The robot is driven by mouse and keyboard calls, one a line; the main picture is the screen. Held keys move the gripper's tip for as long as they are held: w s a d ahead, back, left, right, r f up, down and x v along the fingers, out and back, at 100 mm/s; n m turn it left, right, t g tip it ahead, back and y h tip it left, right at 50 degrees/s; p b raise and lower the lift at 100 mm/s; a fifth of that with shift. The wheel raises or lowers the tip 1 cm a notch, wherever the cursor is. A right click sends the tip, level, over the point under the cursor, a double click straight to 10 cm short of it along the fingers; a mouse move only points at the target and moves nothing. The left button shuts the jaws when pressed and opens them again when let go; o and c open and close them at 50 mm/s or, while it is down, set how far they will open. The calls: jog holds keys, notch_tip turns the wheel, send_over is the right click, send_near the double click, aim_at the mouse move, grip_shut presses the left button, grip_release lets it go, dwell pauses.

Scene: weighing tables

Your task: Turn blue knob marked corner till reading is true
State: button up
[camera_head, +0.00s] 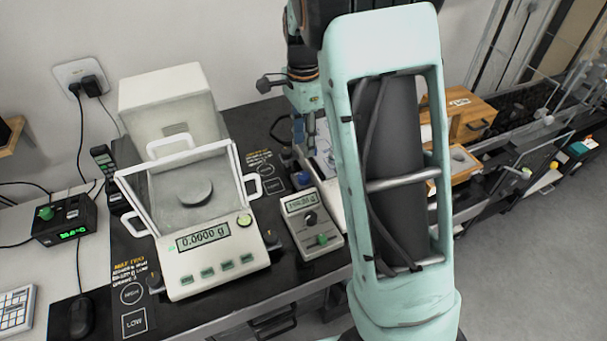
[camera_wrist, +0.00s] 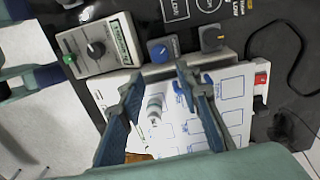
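A blue knob (camera_wrist: 160,51) on a small dark block sits beyond my fingertips in the wrist view. It also shows in the head view (camera_head: 302,180), partly crowded by other parts; its marking is too small to read. My gripper (camera_wrist: 158,74) is open and empty, its blue-grey fingers on either side of a white panel with blue-outlined boxes (camera_wrist: 232,92). The fingertips are apart from the knob. The white balance (camera_head: 205,258) reads 0.0000 g. A small grey meter (camera_head: 318,237) beside it has a lit display, its digits not clearly legible.
The meter also carries a black knob (camera_head: 310,217) and a green knob (camera_head: 322,239). Another dark knob block (camera_wrist: 212,38) stands right of the blue knob in the wrist view. A black cable (camera_wrist: 262,60) lies farther right. A wooden box (camera_head: 465,115) stands behind my arm.

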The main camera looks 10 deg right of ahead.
aim_at(304, 175)
notch_tip(304, 175, down, 11)
jog(key=shift+f+m+b, duration=0.2)
jog(key=shift+m+b, duration=0.8)
jog(key=shift+b, duration=0.1)
jog(key=shift+c, duration=0.4)
grip_shut()
